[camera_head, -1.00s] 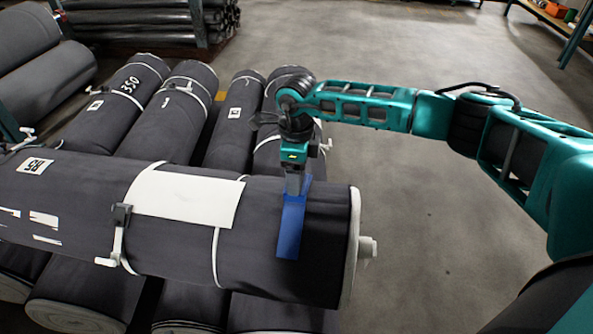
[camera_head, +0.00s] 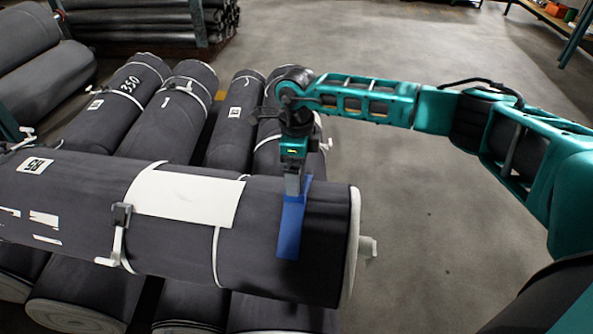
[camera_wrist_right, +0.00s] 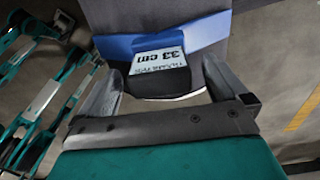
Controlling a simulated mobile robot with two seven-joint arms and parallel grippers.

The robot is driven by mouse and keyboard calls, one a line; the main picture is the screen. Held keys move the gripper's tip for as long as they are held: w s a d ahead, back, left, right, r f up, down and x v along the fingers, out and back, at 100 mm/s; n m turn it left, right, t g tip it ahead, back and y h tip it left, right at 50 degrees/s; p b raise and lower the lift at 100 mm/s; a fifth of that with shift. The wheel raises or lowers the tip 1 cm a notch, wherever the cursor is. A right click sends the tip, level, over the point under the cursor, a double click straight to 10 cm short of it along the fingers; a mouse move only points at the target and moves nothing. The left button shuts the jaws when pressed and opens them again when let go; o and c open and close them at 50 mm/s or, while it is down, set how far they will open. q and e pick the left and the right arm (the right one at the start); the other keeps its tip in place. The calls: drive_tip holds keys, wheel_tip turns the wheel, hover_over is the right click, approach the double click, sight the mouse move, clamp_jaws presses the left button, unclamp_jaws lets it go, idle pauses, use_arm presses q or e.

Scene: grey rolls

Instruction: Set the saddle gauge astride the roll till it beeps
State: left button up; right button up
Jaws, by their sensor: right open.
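The blue saddle gauge (camera_head: 291,228) sits on the near dark grey roll (camera_head: 263,215), close to its right end. Its blue band hangs down the front of the roll; its far side is hidden in the head view. In the right wrist view the gauge (camera_wrist_right: 203,35) has a black block with a label reading "33 cm". My right gripper (camera_head: 293,185) is above the gauge, pointing down. In the wrist view its fingers (camera_wrist_right: 162,72) are apart, one on each side of the block, with gaps visible. My left gripper is not in view.
The near roll lies across several other rolls (camera_head: 185,110). A white sheet (camera_head: 188,196) and a strap with a grey clip (camera_head: 120,218) are on it, left of the gauge. A pale core end (camera_head: 368,247) sticks out on the right. The floor (camera_head: 430,220) to the right is clear.

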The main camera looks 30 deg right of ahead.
wheel_tip(320, 180, up, 11)
drive_tip(key=p, duration=0.1)
drive_tip(key=shift+r, duration=0.2)
idle(0.8)
